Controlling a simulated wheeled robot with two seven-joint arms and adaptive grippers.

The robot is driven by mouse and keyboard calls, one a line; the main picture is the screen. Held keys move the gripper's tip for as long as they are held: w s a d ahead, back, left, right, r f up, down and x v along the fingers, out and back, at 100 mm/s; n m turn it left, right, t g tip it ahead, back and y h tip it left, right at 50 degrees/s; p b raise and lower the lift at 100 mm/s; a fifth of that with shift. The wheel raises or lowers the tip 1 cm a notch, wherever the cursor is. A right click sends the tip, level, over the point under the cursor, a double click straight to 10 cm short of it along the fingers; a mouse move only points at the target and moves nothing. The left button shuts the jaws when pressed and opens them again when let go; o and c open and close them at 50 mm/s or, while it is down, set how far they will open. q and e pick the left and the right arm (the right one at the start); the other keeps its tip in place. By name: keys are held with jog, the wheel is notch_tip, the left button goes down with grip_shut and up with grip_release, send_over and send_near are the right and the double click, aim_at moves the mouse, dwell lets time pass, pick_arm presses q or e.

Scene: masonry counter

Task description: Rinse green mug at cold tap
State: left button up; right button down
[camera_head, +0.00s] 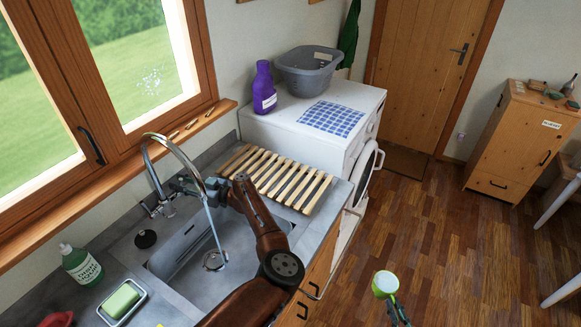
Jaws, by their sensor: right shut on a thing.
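The green mug (386,284) is at the lower right, seen against the wooden floor, to the right of the counter. My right gripper (396,308) is shut on it from below in the picture. The curved metal tap (172,146) stands at the back of the sink (236,240), and a thin stream of water seems to fall from its spout to the drain. My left gripper (180,188) is at the tap's base, close to its handle. Its fingertips are small and partly behind the spout, so I cannot tell whether they are open or touching.
A wooden slatted rack (275,178) lies right of the sink. A green soap bottle (82,266), a sponge in a dish (121,302) and a red item (57,319) are at lower left. A white washing machine (325,125) carries a purple bottle (264,88) and grey basin (308,72).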

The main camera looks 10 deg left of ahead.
pick_arm(q)
grip_shut()
dwell(0.3)
dwell(0.6)
